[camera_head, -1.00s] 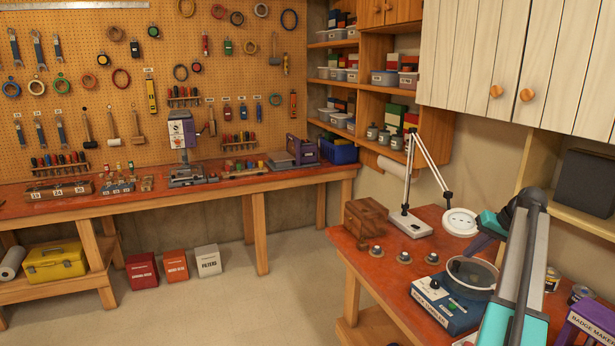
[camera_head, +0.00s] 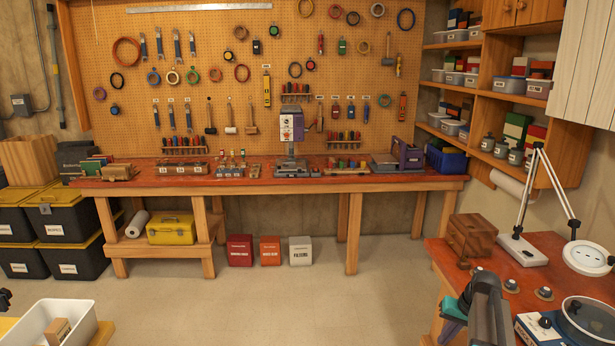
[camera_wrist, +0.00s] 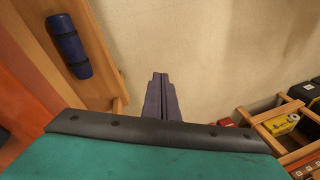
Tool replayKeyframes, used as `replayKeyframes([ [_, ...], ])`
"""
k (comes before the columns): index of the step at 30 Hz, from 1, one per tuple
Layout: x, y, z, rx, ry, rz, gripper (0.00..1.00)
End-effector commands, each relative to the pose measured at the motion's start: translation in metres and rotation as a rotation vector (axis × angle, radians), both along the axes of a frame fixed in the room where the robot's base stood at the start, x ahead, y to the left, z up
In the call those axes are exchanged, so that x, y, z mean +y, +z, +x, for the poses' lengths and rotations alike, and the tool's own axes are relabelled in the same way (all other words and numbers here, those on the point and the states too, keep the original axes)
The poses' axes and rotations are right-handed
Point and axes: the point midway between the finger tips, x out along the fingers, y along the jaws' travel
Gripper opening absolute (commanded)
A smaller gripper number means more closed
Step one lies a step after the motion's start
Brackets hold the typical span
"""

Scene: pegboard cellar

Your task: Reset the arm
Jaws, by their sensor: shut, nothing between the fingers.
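My gripper (camera_wrist: 160,82) is in the middle of the wrist view, its two dark fingers together with nothing between them. It points out over the bare floor. In the head view, my arm rises at the lower right, in front of the near end of the right-hand workbench (camera_head: 425,276). Its teal wrist part shows there, but the fingertips are hard to make out.
In the wrist view, a blue roll (camera_wrist: 68,46) lies on a wooden surface at left. A wooden box (camera_head: 470,236), a lamp (camera_head: 522,250) and a blue device stand on the right bench. A white bin (camera_head: 85,322) stands at lower left. The central floor is clear.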

Motion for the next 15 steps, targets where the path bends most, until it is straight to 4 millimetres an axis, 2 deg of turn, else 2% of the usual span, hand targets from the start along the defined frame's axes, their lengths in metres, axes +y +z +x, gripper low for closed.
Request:
replayKeyframes([
  [1,0.022,-0.01,-0.004,0.012,0.02,-0.006,0.0],
  [3,0.045,-0.023,-0.007,0.026,0.042,-0.018,0.0],
  [8,0.096,-0.049,-0.018,0.057,0.093,-0.049,0.0],
  [15,0.169,-0.085,-0.044,0.096,0.174,-0.099,0.0],
])
